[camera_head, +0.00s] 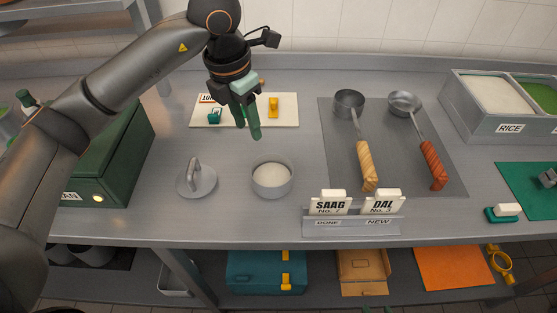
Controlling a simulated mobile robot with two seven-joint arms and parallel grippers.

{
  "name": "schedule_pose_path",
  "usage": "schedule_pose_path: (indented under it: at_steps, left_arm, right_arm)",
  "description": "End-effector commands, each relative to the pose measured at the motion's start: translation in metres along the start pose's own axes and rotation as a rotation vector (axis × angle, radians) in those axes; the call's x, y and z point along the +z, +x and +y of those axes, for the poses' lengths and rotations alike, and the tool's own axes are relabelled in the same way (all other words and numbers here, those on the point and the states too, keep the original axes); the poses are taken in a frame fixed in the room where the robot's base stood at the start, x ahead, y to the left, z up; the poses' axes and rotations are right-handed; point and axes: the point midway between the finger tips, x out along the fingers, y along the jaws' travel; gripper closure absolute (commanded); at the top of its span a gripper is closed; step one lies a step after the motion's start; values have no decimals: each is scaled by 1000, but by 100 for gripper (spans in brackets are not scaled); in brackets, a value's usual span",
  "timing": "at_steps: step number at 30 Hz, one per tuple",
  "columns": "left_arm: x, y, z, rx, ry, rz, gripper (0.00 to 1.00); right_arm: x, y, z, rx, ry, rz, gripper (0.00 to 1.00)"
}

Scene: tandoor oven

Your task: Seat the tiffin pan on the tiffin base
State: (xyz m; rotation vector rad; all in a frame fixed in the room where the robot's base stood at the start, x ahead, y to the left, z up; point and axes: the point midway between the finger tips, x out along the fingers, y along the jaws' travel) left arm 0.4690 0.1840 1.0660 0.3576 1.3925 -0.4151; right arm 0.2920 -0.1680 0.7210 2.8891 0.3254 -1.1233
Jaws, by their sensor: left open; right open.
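A round metal pan (272,189) with white contents, likely the tiffin pan or base, stands upright on the steel counter. I cannot tell whether it is one piece or two. A grey round lid (197,183) with an upright handle lies to its left, apart from it. My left gripper (248,130) has green fingers pointing down, open and empty, above the counter behind the pan. Two green tips at the bottom edge appear to be my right gripper (376,309), open and mostly out of frame.
A green box (110,160) stands left, partly behind my arm. A white board (288,115) lies behind the pan. Two ladles (366,165) (430,155) lie on a grey mat (392,150) to the right. A sign holder (352,222) stands at the front edge. A RICE container (500,125) is far right.

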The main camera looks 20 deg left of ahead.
Motion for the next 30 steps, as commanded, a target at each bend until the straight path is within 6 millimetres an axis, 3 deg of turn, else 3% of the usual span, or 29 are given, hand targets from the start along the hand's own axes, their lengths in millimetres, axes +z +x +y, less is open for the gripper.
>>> schedule_pose_path:
  at_steps: [12, 30]
  left_arm:
    - [0, 64, -1, -2, 0, 3, 56]
    - [1, 124, -1, -2, 2, 0, 56]
  right_arm:
    - [2, -7, -2, -1, 2, -14, 50]
    - [-9, -14, -2, -1, 2, -10, 50]
